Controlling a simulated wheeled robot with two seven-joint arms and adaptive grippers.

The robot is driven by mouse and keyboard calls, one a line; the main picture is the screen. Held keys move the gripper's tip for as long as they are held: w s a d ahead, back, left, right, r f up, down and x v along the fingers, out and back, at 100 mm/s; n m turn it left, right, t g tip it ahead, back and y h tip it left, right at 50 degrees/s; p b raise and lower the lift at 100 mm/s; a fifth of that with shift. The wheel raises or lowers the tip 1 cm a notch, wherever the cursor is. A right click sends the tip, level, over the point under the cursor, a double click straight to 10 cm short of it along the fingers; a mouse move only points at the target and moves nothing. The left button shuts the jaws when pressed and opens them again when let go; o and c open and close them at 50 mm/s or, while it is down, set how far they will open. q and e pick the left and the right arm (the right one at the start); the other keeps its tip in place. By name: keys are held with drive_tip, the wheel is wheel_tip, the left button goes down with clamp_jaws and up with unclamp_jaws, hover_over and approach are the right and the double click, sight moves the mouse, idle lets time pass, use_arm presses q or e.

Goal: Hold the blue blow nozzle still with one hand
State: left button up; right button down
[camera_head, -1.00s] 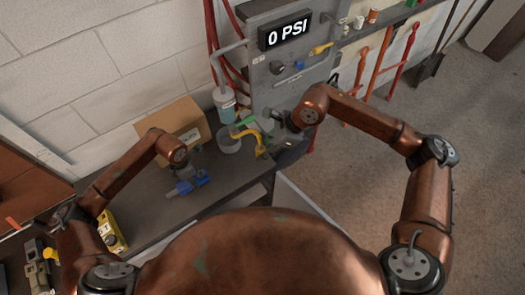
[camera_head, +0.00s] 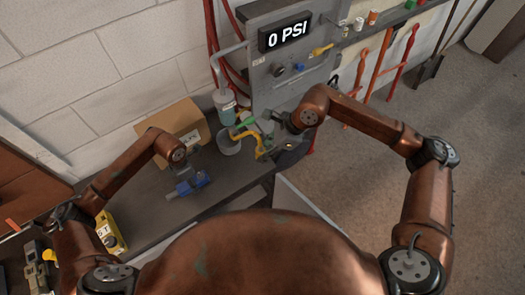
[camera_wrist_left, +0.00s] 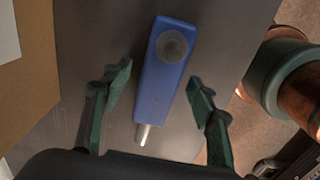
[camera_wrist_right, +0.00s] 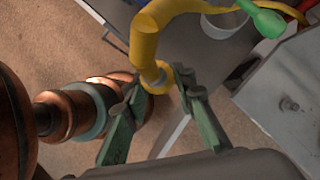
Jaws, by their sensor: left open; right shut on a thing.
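The blue blow nozzle (camera_head: 200,180) lies on the dark bench top below my left gripper (camera_head: 185,172). In the left wrist view the nozzle (camera_wrist_left: 160,95) shows a round grey disc on its body and a short metal tip pointing toward the gripper's base. My left gripper's fingers (camera_wrist_left: 160,75) are open, one on each side of it, with gaps showing. My right gripper (camera_head: 278,133) is shut on the end of a yellow hose (camera_head: 247,138). In the right wrist view the ringed yellow hose (camera_wrist_right: 150,45) runs up from between the fingers (camera_wrist_right: 160,88).
A cardboard box (camera_head: 180,120) stands behind the left gripper. A grey cup (camera_head: 229,142) and a bottle (camera_head: 225,105) stand near the hose. A grey panel (camera_head: 290,85) has a display reading 0 PSI. A yellow item (camera_head: 112,235) sits at the bench's left end.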

use_arm(q)
wheel_tip(320, 180, up, 11)
drive_tip(key=shift+f, duration=0.15)
